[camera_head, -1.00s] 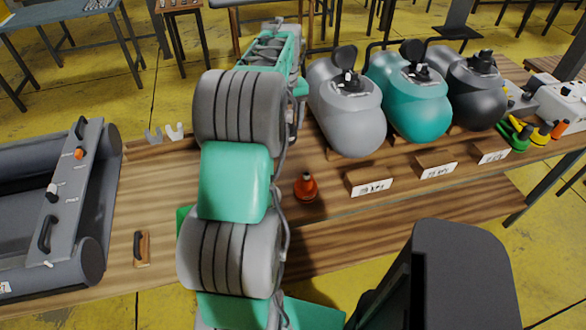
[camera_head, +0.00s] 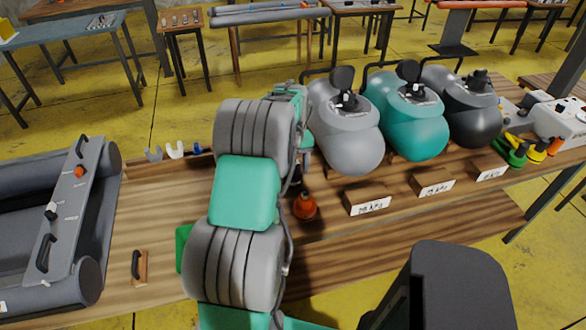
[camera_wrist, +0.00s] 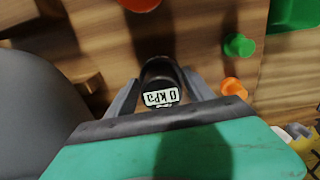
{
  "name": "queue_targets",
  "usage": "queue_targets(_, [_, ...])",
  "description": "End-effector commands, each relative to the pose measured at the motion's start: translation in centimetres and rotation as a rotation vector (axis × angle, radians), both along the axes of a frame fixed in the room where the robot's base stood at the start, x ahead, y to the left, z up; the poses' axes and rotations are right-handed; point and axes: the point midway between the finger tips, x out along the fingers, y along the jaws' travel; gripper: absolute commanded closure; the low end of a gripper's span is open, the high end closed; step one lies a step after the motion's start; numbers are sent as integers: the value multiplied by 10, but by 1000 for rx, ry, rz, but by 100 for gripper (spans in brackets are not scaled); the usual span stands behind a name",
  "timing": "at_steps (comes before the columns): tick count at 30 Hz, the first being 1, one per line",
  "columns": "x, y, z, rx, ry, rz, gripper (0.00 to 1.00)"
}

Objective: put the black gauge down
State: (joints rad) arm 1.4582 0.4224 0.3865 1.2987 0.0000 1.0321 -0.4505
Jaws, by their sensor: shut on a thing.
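The black gauge (camera_wrist: 160,72) shows in the wrist view, with a white display that reads 0 kPa. My gripper (camera_wrist: 160,82) is shut on it, one grey finger on each side. The wooden bench top (camera_wrist: 100,30) lies beyond the gauge; I cannot tell whether the gauge touches it. In the head view my own arm hides the fingers, and I cannot make out the gauge for certain.
Grey (camera_head: 345,135), teal (camera_head: 415,125) and black (camera_head: 470,115) rounded bodies stand right of my arm, behind labelled wooden blocks (camera_head: 368,200). An orange-red item (camera_head: 305,207) stands beside my arm. A grey inflatable boat (camera_head: 75,210) is at left.

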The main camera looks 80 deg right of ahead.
Motion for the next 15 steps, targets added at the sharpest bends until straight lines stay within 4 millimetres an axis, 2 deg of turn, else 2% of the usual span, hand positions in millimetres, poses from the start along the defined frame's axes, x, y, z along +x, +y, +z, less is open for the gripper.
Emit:
queue_targets(1, [0,0,-3,0,0,0,91])
queue_targets(2, [0,0,-2,0,0,0,36])
queue_targets(9, [0,0,-2,1,1,0,17])
queue_targets(15, [0,0,-1,1,1,0,17])
